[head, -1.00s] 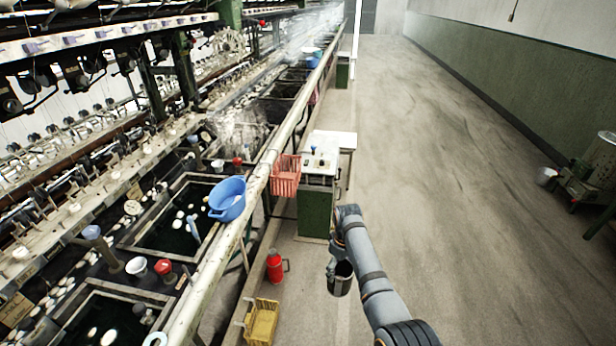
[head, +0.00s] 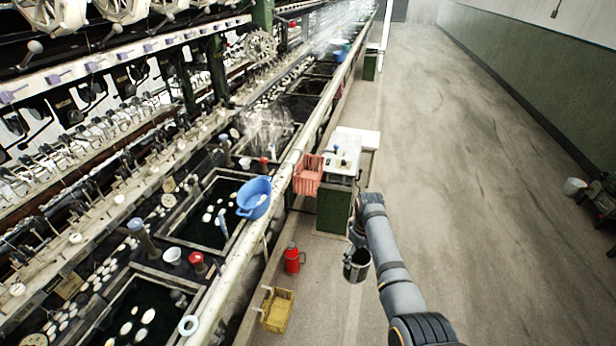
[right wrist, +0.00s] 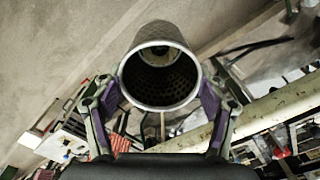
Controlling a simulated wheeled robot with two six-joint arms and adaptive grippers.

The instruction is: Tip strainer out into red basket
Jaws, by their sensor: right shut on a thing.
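The strainer (head: 357,268) is a dark metal cup with a perforated wall, held at the end of my right arm over the floor. My right gripper (right wrist: 160,103) is shut on it, with a purple-padded finger on each side. In the right wrist view the strainer's (right wrist: 158,22) round mouth faces the camera; I cannot tell what lies deep inside. The red basket (head: 308,176) hangs at the long pale rail, up and left of the strainer and apart from it. My left gripper is not in view.
A blue basin (head: 254,197) sits by the rail (head: 236,268) over the dark basins. A red flask (head: 292,259) and a yellow basket (head: 277,310) are low beside the rail. A green cabinet (head: 333,206) stands beside the red basket.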

